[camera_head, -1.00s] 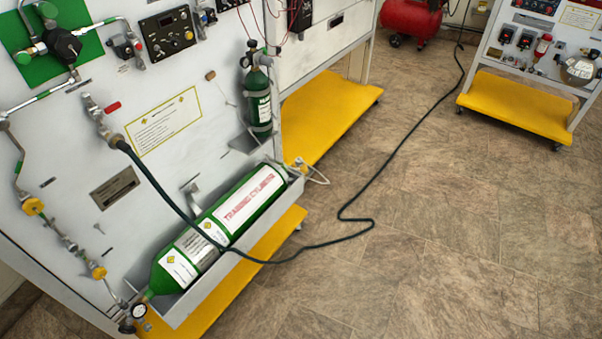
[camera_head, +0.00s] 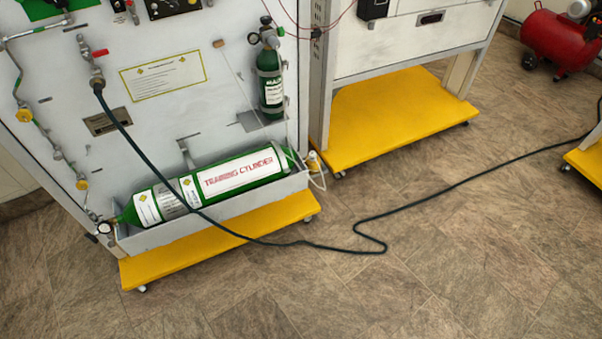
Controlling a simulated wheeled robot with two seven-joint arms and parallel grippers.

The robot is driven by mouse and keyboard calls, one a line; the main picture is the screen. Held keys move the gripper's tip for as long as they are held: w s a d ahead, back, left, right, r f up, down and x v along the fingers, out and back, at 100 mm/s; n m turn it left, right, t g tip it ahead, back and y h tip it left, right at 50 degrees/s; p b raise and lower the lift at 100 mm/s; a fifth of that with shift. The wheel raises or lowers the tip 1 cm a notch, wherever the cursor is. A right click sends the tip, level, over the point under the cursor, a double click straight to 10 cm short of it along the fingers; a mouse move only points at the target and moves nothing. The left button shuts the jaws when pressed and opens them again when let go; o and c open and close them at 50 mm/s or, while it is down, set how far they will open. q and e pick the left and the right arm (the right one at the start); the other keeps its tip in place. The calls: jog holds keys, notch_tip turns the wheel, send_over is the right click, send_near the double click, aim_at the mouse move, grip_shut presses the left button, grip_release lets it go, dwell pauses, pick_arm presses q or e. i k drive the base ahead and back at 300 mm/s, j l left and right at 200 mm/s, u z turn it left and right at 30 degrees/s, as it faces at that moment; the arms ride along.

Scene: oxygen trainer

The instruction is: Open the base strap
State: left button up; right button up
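A small green cylinder (camera_head: 271,88) with a white label stands upright against the white panel, with a dark valve and gauge at its top. A thin band appears to cross its upper part. Its foot is beside a grey bracket (camera_head: 250,121). A large green training cylinder (camera_head: 237,173) lies in a grey tray (camera_head: 228,207) at the panel's foot. A dark hose passes over it. I cannot tell which band is the base strap, or whether it is fastened. Neither gripper is in view.
Yellow base platforms (camera_head: 215,240) and (camera_head: 395,115) stick out at floor level on small casters. A dark hose (camera_head: 372,222) runs loose across the tiled floor. A red tank (camera_head: 560,42) stands at the upper right. The front floor is clear.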

aim_at(285, 164)
jog(key=l+u, duration=0.1)
jog(key=l, duration=0.55)
jog(key=l+u, duration=0.1)
jog(key=l, duration=0.6)
jog(key=k, duration=0.05)
